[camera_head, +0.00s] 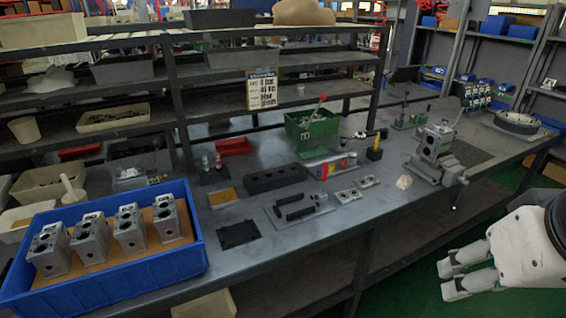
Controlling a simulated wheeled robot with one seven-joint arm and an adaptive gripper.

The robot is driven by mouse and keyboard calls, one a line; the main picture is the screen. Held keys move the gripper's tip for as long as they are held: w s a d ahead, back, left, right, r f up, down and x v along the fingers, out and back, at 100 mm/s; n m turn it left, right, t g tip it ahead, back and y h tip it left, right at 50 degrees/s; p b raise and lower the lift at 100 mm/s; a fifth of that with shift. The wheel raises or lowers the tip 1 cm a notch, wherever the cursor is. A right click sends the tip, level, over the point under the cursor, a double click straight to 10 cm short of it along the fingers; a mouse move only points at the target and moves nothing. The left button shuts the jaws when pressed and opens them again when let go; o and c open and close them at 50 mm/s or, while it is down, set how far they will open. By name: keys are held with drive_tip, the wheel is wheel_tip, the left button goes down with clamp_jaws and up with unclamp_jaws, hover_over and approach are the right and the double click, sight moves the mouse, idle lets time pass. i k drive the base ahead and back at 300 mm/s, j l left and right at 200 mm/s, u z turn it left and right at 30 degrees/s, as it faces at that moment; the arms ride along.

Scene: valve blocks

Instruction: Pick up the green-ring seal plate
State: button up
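Two small light-grey plates with dark holes lie flat on the workbench, right of its middle: a nearer-left plate (348,196) and a farther-right plate (369,181). They may be seal plates, but they are too small for me to tell any ring colour, so I cannot say which one has a green ring. My gripper (446,280) is at the lower right, in front of the bench's front edge and well to the right of both plates. Its two white fingers are apart with nothing between them.
A blue bin (120,268) with several grey valve blocks stands at left. Shelves (180,90) rise behind.

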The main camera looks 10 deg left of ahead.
sight(370, 182)
drive_tip(key=i+j+z, duration=0.2)
drive_tip(key=i, duration=0.3)
drive_tip(key=i+z, duration=0.25)
drive_tip(key=i, duration=0.25)
drive_tip(key=i+j+z, duration=0.2)
drive_tip(key=i, duration=0.25)
